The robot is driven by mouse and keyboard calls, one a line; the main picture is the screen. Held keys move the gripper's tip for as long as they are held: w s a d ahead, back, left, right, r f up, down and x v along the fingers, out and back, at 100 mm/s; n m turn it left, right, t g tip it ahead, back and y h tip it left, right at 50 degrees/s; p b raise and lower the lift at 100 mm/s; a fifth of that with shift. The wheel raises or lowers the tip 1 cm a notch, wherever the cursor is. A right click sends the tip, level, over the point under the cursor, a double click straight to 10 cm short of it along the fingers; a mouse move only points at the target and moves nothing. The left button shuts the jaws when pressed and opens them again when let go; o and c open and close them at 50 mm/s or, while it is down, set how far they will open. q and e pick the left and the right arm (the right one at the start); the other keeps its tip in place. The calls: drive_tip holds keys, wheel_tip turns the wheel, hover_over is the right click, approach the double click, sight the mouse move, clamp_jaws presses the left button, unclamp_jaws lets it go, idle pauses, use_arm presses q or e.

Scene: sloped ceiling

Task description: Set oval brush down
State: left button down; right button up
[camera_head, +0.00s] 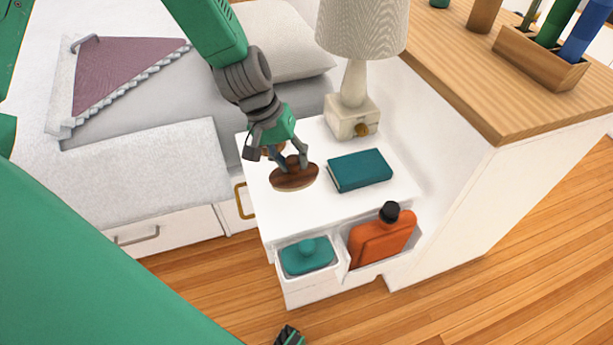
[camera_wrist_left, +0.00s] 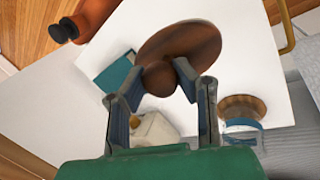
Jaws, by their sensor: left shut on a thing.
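The oval brush (camera_head: 294,178) is dark brown wood with a round knob handle. My left gripper (camera_head: 291,162) is shut on it, over the white nightstand top (camera_head: 330,215). In the left wrist view, the brush (camera_wrist_left: 195,45) has its knob between the fingertips of the left gripper (camera_wrist_left: 160,78). I cannot tell whether the brush touches the nightstand top. A small dark and green piece at the bottom edge of the head view looks like the tip of my right gripper (camera_head: 288,337); its fingers do not show clearly.
A teal book (camera_head: 360,170) lies right of the brush, and a lamp (camera_head: 352,112) stands behind. Another brown round thing (camera_wrist_left: 243,106) is close by. Front bins hold a teal item (camera_head: 307,257) and an orange bottle (camera_head: 380,242). Bare top remains in front of the brush.

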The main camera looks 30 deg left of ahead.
sight(292, 176)
use_arm(q)
drive_tip(key=shift+a+f, duration=0.15)
drive_tip(key=shift+f, duration=0.75)
wheel_tip(292, 176, down, 4)
drive_tip(key=shift+a+r+b, duration=0.1)
drive_tip(key=shift+r+b, duration=0.1)
drive_tip(key=shift+b, duration=0.5)
drive_tip(key=shift+r, duration=0.15)
drive_tip(key=c, duration=1.5)
unclamp_jaws()
drive_tip(key=shift+o, duration=1.1)
